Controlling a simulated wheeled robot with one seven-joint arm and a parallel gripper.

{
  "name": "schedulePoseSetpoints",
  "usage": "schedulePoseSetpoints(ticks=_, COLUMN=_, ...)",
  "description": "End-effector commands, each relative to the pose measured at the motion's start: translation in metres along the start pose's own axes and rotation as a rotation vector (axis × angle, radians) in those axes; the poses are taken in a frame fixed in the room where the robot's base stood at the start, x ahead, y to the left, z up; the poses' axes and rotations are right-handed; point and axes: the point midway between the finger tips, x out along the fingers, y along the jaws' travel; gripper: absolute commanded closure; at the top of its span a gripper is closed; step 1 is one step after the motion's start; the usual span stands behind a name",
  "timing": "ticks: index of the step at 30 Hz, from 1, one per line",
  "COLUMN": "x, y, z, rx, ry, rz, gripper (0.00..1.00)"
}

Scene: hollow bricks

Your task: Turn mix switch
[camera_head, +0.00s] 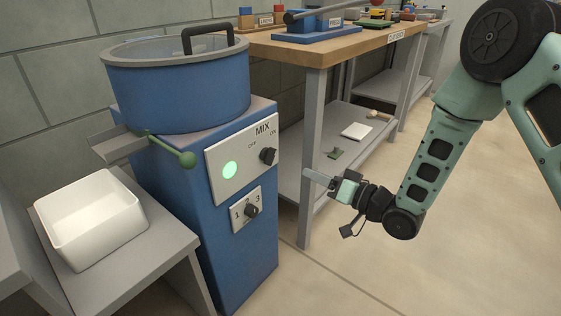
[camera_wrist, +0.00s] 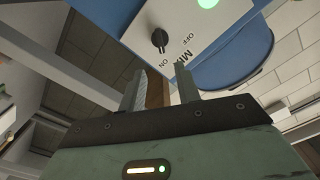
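The mix switch is a black knob (camera_head: 268,155) on the upper light-grey panel (camera_head: 236,158) of a blue machine. It lies below the MIX label, near OFF and ON marks; I cannot tell its exact setting. A round green lamp (camera_head: 230,170) glows left of it. The knob also shows at the top of the wrist view (camera_wrist: 159,40), beyond the fingertips. My gripper (camera_head: 317,181) is to the right of the knob and apart from it. In the wrist view its two fingers (camera_wrist: 162,88) stand apart with nothing between them; it is open.
A white bin (camera_head: 92,218) stands on a grey stand at left. A workbench (camera_head: 318,52) with a lower shelf is behind my gripper. Floor at front right is clear.

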Motion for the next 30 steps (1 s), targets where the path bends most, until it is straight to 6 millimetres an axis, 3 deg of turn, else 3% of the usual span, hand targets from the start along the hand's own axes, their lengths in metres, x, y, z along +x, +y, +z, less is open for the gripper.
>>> schedulePoseSetpoints(ticks=9, x=0.068, y=0.000, z=0.002, rx=-0.002, ry=0.001, rz=-0.003, gripper=0.67)
schedulePoseSetpoints(ticks=15, x=0.100, y=0.000, z=0.002, rx=-0.002, ry=0.000, rz=-0.002, gripper=0.67)
schedulePoseSetpoints(ticks=21, x=0.116, y=0.000, z=0.001, rx=0.000, ry=-0.001, rz=0.000, gripper=0.67)
schedulePoseSetpoints(ticks=30, x=0.118, y=0.000, z=0.000, rx=0.000, ry=-0.001, rz=0.001, gripper=0.67)
